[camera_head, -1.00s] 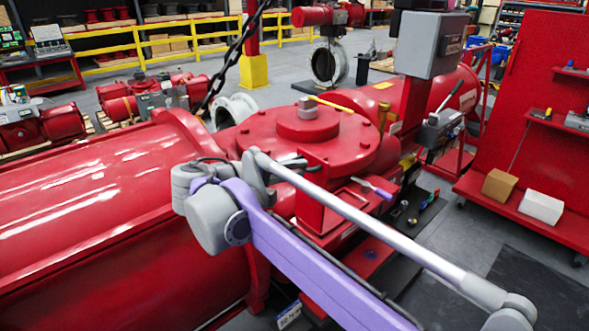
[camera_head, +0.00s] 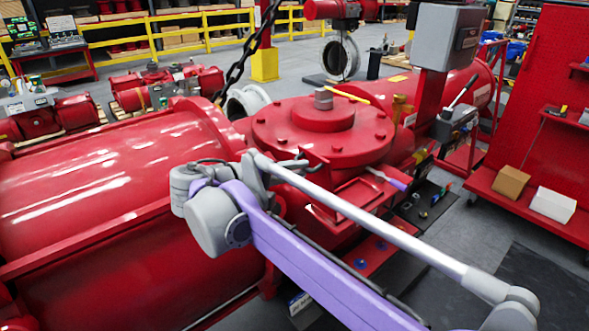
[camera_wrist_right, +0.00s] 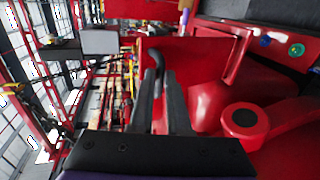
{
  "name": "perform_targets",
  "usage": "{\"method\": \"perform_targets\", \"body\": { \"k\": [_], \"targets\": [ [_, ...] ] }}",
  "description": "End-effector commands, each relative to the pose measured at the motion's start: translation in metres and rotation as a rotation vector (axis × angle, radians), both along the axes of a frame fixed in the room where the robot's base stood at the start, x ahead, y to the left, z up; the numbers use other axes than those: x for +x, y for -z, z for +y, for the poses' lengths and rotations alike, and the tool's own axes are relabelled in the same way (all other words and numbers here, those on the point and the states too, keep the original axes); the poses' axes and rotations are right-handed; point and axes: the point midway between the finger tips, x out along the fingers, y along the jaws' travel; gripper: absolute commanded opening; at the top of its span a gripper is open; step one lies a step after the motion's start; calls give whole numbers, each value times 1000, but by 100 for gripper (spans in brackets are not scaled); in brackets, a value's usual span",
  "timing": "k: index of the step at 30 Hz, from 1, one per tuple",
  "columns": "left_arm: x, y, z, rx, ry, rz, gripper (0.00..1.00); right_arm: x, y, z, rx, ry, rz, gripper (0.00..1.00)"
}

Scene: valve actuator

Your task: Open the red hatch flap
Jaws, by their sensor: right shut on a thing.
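The red hatch flap (camera_wrist_right: 190,62) shows in the right wrist view as a flat red panel with a dark curved handle (camera_wrist_right: 157,60) at its left edge. My right gripper (camera_wrist_right: 162,85) is shut on this handle. In the head view my right gripper (camera_head: 296,163) is at the near side of the round red cover, by a raised red plate. A rectangular red frame (camera_head: 368,192) lies just right of it. My arm hides part of the flap and its hinge, so its exact angle is unclear. My left gripper is not in view.
The large red cylinder (camera_head: 90,200) fills the left. The round bolted cover (camera_head: 325,135) lies behind my right gripper. A purple-handled tool (camera_head: 388,179) lies beside the frame. A red pegboard cart (camera_head: 545,130) stands at right, with grey floor between.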

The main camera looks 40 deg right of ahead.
Motion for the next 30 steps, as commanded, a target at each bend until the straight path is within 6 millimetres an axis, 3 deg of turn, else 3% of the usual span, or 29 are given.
{"method": "perform_targets", "body": {
  "k": [2, 3, 8, 20, 30],
  "targets": [
    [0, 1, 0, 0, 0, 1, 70, -2, 7, -1, 14, 6, 3, 0],
    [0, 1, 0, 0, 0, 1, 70, -2, 7, -1, 14, 6, 3, 18],
    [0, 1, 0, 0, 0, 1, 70, -2, 6, -1, 12, 5, 3, 45],
    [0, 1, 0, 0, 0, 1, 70, -1, 1, 8, 10, 2, 2, 45],
    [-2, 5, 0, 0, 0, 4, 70, -3, -15, 71, 11, -2, 2, 45]
  ]
}}
